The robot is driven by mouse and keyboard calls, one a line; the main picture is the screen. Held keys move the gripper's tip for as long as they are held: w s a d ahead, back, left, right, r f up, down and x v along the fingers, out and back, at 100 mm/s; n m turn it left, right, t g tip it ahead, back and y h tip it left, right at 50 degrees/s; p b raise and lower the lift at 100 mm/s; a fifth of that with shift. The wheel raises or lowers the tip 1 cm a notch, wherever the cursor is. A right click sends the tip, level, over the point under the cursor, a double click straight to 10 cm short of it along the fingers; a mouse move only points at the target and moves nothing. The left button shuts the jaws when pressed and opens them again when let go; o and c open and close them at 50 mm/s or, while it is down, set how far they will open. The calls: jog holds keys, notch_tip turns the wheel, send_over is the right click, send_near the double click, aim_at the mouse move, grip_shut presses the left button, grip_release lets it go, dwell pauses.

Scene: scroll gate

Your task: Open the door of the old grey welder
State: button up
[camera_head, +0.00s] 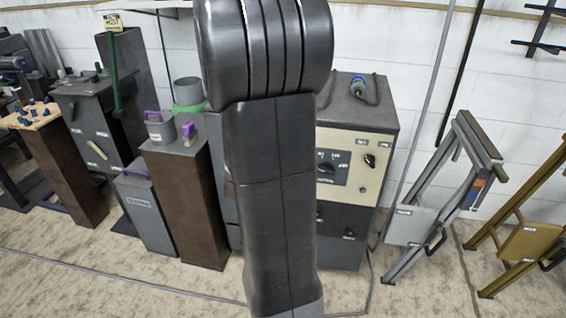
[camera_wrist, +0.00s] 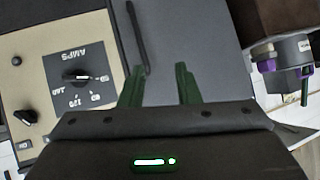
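The welder (camera_head: 380,115) stands against the wall, right of my arm in the head view, with a grey top, a beige control panel (camera_head: 372,147) and a dark lower front. My arm hides its left part. The wrist view shows the beige panel (camera_wrist: 58,75) with an AMPS dial, and beside it a plain grey surface (camera_wrist: 195,35), which may be the door. A black bar handle (camera_wrist: 137,35) lies along that surface near the panel. My gripper (camera_wrist: 159,68) is open, with green fingers apart. The handle's lower end is close to the left fingertip; I cannot tell whether they touch.
Brown pedestals (camera_head: 192,200) with grey containers and purple handles stand left of the welder. A grey trestle (camera_head: 440,195) and a yellow one (camera_head: 530,230) stand to the right. A cable lies on the welder's top. Another runs along the floor, which is open in front.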

jog(key=w+a+f+m+t+h+b, duration=0.35)
jog(key=f+t+h+b, duration=0.25)
jog(key=f+h, duration=0.3)
jog(key=shift+y, duration=0.4)
jog(key=x, duration=0.4)
jog(key=b+x, duration=0.1)
jog(key=x, duration=0.8)
jog(key=shift+w+d+f+b, duration=0.25)
jog(key=shift+w+d+b, duration=0.05)
jog(key=shift+d+b, duration=0.1)
jog(key=shift+c, duration=0.4)
grip_shut()
